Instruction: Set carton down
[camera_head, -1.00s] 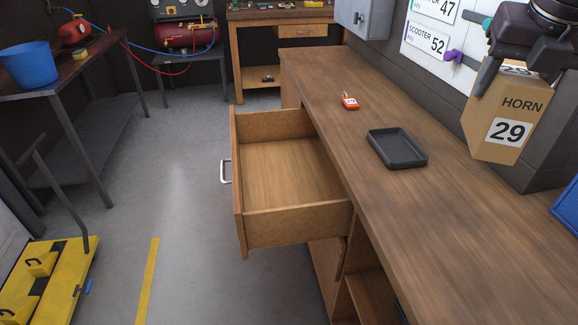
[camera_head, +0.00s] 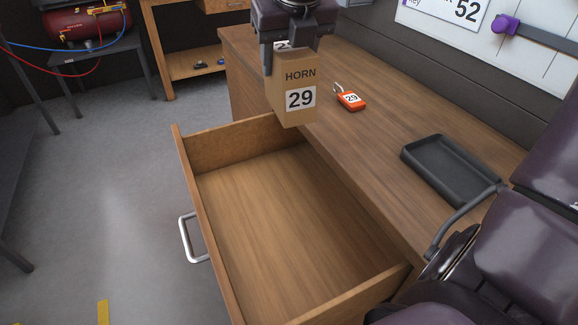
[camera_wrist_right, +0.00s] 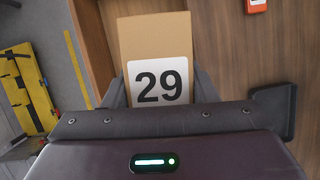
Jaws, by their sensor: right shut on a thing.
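The carton (camera_head: 292,92) is a brown cardboard box labelled HORN with the number 29. My right gripper (camera_head: 291,50) is shut on its upper part and holds it upright, near the drawer's back corner and the bench's edge. I cannot tell its exact height. In the right wrist view the carton (camera_wrist_right: 155,45) sits between the fingers (camera_wrist_right: 157,90). The open drawer (camera_head: 265,220) is empty. My left gripper is not in view.
A silver handle (camera_head: 188,240) is on the drawer front. A purple knob (camera_head: 504,25) is on the wall board. Floor left of the drawer is clear.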

